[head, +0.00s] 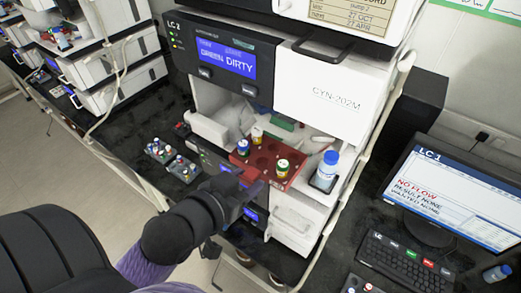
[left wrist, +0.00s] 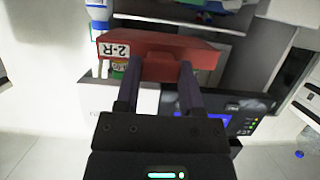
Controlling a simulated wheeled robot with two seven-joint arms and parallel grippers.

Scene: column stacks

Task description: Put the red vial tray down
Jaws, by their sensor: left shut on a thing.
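The red vial tray (head: 268,160) is at the opening of the column stack in the head view, with several capped vials standing in it. My left gripper (head: 240,196) is at the tray's near edge. In the left wrist view, the two fingers (left wrist: 160,75) are shut on the red tray (left wrist: 165,48), which bears a white label reading "2-R". A vial with a green and yellow label shows past the tray there. Whether the tray touches a surface below is hidden. My right gripper is not in view.
A blue-capped bottle (head: 326,168) stands just right of the tray. The instrument front (head: 225,60) with a display reading "GREEN DIRTY" is above. Small vial racks (head: 172,158) sit on the dark bench at left. A monitor (head: 460,190) and keyboard (head: 405,265) are at right.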

